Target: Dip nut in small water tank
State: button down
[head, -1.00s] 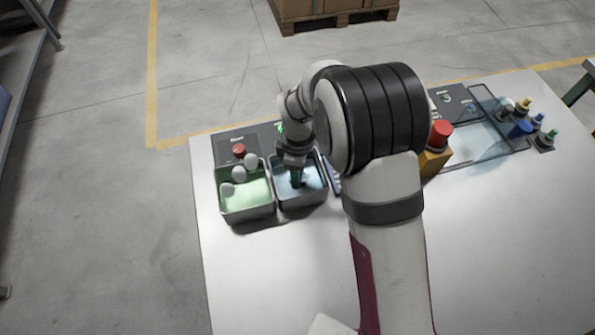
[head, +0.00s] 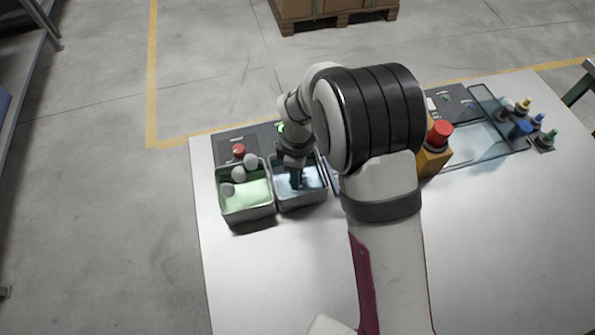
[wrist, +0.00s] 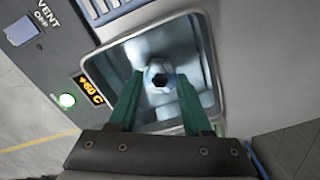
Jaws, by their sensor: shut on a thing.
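The small water tank (head: 312,202) is a grey metal tray with bluish water, right of the green-filled tray in the head view. It also fills the middle of the wrist view, where its rim (wrist: 211,60) shows. My gripper (wrist: 157,84) points down into this tank, with its green fingers reaching inside the rim. The fingers are shut on a metal nut (wrist: 158,74), whose dark hole faces the wrist camera. In the head view my gripper (head: 297,182) is over the tank's middle and the nut is hidden. I cannot tell how deep the nut sits in the water.
A tray of green liquid (head: 247,211) with several white balls stands directly left. A red button (head: 238,150) is behind it. An orange box with a red button (head: 440,133) and a glass-covered tank (head: 480,140) are to the right. The front table is clear.

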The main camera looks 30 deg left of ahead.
jog(key=shift+r, duration=0.25)
dwell(2.7)
notch_tip(320, 180, up, 8)
jog(key=shift+r, duration=0.25)
dwell(0.5)
jog(key=shift+w, duration=0.1)
dwell(0.8)
jog(key=w+d+r+m, duration=0.1)
jog(key=d+r+m, duration=0.4)
jog(key=d+m, duration=0.2)
jog(key=w+d+r+m, duration=0.1)
jog(key=d+r+m, duration=0.5)
jog(key=d, duration=0.6)
jog(key=w+d+r+m, duration=0.2)
jog(key=d+r+m, duration=0.3)
jog(key=d+m, duration=0.3)
jog(key=shift+d+r+m, duration=0.25)
jog(key=shift+d+m, duration=0.05)
jog(key=shift+d, duration=0.9)
jog(key=shift+w, duration=0.1)
